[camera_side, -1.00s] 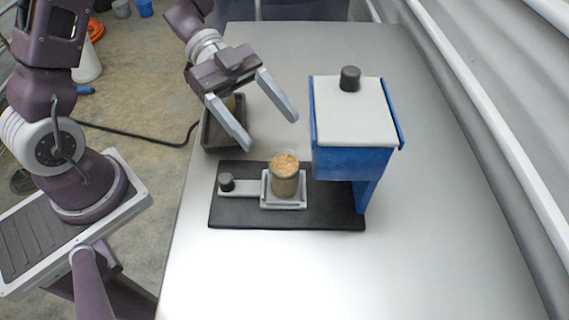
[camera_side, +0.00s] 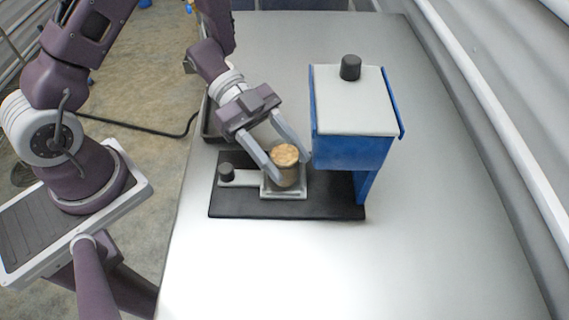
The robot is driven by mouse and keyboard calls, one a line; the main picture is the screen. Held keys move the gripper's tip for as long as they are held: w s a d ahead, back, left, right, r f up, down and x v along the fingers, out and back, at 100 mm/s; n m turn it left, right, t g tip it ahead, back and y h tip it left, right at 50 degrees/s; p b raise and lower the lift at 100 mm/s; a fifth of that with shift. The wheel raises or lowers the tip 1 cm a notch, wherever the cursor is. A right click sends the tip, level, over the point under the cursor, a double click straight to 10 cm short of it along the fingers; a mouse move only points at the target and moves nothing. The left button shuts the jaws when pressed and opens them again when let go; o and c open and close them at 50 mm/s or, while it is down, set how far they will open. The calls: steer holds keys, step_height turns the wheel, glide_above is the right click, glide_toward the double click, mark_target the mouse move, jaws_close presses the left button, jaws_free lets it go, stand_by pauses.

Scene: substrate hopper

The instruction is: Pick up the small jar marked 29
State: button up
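A small jar (camera_side: 286,163) with tan, grainy contents stands upright on a small grey tray (camera_side: 285,193) at the front of the black hopper base. No number can be read on it from here. My gripper (camera_side: 289,164) is lowered around the jar, with one finger on its left side and the other on its right and behind. The fingers are spread apart. The left finger looks close to the jar, but I cannot tell whether it touches.
The blue hopper (camera_side: 351,151) with a white lid and black knob stands just right of my gripper. A black knob (camera_side: 226,172) sits on the tray's slide. A dark tray (camera_side: 207,122) is partly hidden behind my gripper. The right and front of the table (camera_side: 440,230) are clear.

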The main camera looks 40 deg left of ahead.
jaws_close()
steer(key=shift+r, duration=0.15)
